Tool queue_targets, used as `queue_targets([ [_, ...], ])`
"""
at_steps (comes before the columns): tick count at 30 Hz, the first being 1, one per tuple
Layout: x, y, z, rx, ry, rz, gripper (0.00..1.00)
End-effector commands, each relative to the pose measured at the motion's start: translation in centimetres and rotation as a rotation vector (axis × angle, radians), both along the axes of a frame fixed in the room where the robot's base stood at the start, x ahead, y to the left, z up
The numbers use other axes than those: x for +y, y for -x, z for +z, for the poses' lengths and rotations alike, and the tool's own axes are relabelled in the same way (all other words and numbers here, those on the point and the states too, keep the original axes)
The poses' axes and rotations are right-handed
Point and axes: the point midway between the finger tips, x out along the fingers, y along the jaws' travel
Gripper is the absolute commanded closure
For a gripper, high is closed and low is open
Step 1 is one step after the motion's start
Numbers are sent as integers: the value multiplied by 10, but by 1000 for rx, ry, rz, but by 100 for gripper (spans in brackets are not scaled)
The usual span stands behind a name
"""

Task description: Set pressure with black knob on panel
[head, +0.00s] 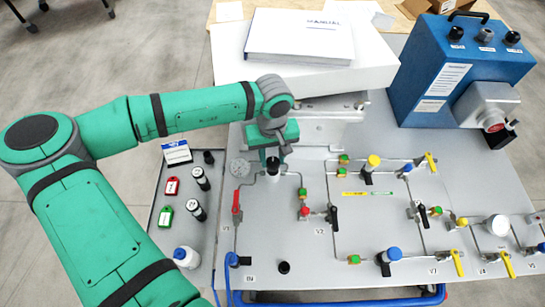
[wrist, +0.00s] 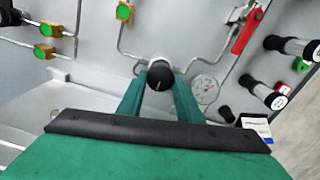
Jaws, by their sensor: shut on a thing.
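The black knob (head: 272,163) stands upright on a metal regulator body at the upper left of the grey panel (head: 285,225). My gripper (head: 273,146) is above it, coming down from the arm. In the wrist view, the black knob (wrist: 160,74) sits between the tips of the two green fingers, and my gripper (wrist: 160,82) is shut on it. A round pressure gauge (head: 239,168) is just left of the knob. It also shows in the wrist view (wrist: 205,89), but its reading is too small to tell.
A red-handled valve (head: 237,201) is below the gauge. Several bottles and tags lie on a side tray (head: 152,222) at the left. A white manual (head: 300,35) lies behind on a white box, and a blue analyser box (head: 440,75) stands at the back right. Pipes and valves fill the panel's right.

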Motion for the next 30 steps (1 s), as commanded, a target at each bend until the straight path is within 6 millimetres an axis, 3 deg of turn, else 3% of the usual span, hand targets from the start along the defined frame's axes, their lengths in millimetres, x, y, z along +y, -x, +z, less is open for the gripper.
queue_targets([
  [11,-1,3,0,9,-1,-114,90],
  [30,-2,4,-1,9,1,-690,90],
])
